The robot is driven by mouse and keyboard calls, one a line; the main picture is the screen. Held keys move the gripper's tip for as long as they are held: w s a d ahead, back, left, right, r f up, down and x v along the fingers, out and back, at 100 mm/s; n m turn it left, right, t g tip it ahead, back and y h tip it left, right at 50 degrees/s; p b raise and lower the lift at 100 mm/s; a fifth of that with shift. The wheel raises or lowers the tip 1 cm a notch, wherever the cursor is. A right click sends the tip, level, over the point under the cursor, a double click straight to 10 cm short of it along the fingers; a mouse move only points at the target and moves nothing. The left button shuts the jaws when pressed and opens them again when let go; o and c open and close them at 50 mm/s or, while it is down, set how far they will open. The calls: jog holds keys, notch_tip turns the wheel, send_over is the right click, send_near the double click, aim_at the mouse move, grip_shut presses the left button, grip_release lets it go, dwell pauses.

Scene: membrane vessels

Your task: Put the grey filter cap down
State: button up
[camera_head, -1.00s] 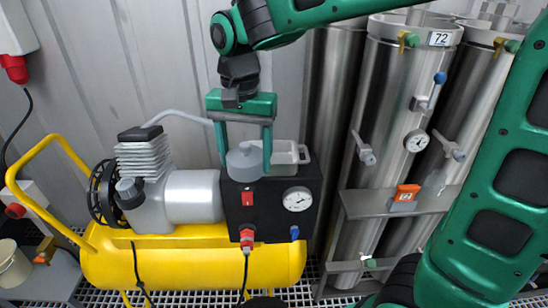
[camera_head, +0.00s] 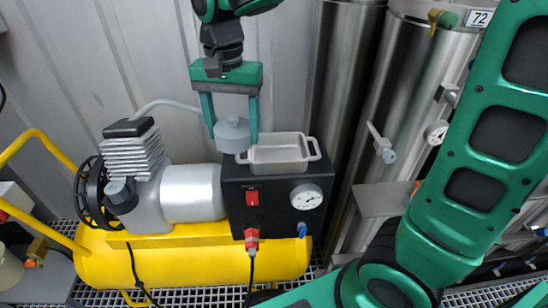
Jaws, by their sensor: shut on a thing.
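The grey filter cap (camera_head: 232,136) is a round grey disc with a small knob on top. My gripper (camera_head: 231,126) is shut on it, one green finger at each side. The cap hangs in the fingers above the black control box (camera_head: 240,190) of the compressor, just left of a grey metal tray (camera_head: 280,153) with two handles that stands on the box. In this view the cap overlaps the tray's left handle. I cannot tell how high the cap is above the box.
The yellow compressor tank (camera_head: 190,258) lies below, with its motor and ribbed cylinder head (camera_head: 140,157) to the left. Tall steel vessels (camera_head: 345,90) stand to the right, with valves and a gauge (camera_head: 437,132). The box front carries a gauge (camera_head: 306,197) and switch.

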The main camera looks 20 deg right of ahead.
send_over(277, 159)
notch_tip(277, 159, down, 7)
jog(key=shift+d+f, duration=0.1)
jog(key=shift+f, duration=1.9)
jog(key=o, duration=1)
jog(key=shift+f, duration=0.1)
notch_tip(277, 159, up, 12)
jog(key=shift+w+r, duration=0.1)
jog(key=shift+r, duration=0.05)
